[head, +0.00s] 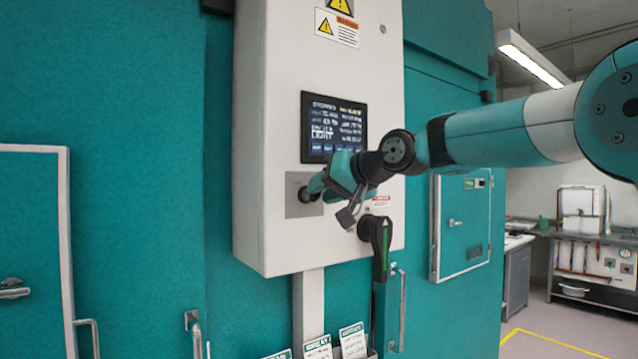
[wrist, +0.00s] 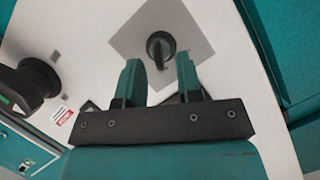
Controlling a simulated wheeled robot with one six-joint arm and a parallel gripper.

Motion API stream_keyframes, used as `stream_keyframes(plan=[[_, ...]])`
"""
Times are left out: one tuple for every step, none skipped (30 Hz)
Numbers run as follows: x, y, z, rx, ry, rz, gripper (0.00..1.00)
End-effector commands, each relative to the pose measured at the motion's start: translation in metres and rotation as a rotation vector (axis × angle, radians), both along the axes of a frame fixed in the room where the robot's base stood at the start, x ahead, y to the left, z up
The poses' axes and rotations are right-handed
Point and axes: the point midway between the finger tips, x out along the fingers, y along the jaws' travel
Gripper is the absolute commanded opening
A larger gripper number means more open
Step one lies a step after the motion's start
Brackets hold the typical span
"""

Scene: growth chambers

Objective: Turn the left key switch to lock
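The left key switch (head: 307,195) is a small dark round switch on a square grey plate (head: 297,209), low on the white control box (head: 284,120). In the wrist view the switch (wrist: 160,46) is black and sits on the grey plate (wrist: 190,38), between and just beyond my fingertips. My gripper (head: 318,186) is in front of the switch, pointing at it. In the wrist view my gripper (wrist: 160,68) is open, with a clear gap between its two teal fingers. No contact with the switch is visible. Which position the switch is turned to cannot be told.
A black lever handle with a green stripe (head: 379,245) sticks out right of my gripper; it also shows in the wrist view (wrist: 30,88). A dark screen (head: 333,120) is above the switch. Cards (head: 352,340) stand in a holder below. Teal chamber walls (head: 150,100) flank the box.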

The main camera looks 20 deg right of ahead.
Motion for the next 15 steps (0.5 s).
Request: stream_keyframes(plan=[[0.005,0.004,0.0,0.001,0.002,0.001,0.33],[0.008,0.005,-0.001,0.0,0.001,0.001,0.33],[0.01,0.006,-0.002,0.001,0.0,0.001,0.33],[0.012,0.007,-0.003,0.0,-0.001,0.001,0.33],[0.013,0.008,-0.004,0.0,-0.001,0.001,0.33],[0.014,0.008,-0.005,-0.001,0.0,0.0,0.33],[0.015,0.009,-0.006,-0.001,-0.001,0.0,0.33],[0.015,0.009,-0.006,-0.001,-0.001,0.0,0.33],[0.016,0.009,-0.006,-0.001,-0.001,0.0,0.33],[0.016,0.009,-0.006,-0.001,-0.001,0.0,0.33],[0.016,0.009,-0.006,-0.001,-0.001,0.0,0.33],[0.016,0.009,-0.006,-0.001,-0.001,0.0,0.33],[0.016,0.009,-0.006,-0.001,-0.001,0.0,0.33],[0.016,0.009,-0.006,-0.001,-0.001,0.0,0.33],[0.016,0.009,-0.006,-0.001,-0.001,0.0,0.3]])
